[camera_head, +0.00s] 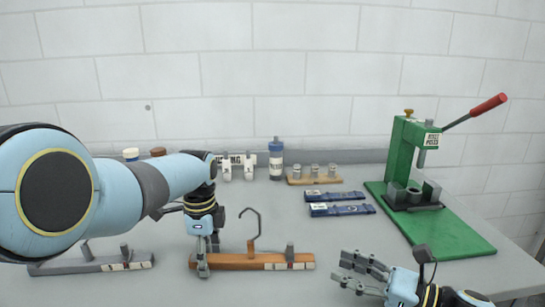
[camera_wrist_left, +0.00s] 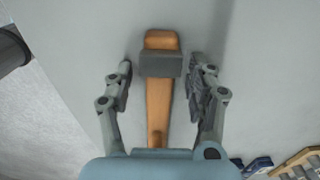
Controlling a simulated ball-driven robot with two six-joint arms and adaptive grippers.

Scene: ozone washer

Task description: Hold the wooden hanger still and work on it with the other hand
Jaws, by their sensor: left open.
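The wooden hanger (camera_head: 245,262) is an orange-brown bar lying on the grey table. A thin dark hook (camera_head: 258,222) rises from its middle, and a grey clip (camera_head: 290,252) stands near its right end. My left gripper (camera_head: 204,268) is open at the hanger's left end. In the left wrist view, the fingers of my left gripper (camera_wrist_left: 160,84) stand on either side of the hanger (camera_wrist_left: 160,105), with gaps, beside a grey block (camera_wrist_left: 160,64) across the bar. My right gripper (camera_head: 352,270) is open and empty, to the right of the hanger and apart from it.
A similar grey hanger (camera_head: 75,266) lies at the left, partly behind my left arm. A green press (camera_head: 405,160) with a red handle stands at the right. Two blue tools (camera_head: 340,209), a wooden block with metal pieces (camera_head: 315,180) and a blue-capped bottle (camera_head: 276,160) sit farther back.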

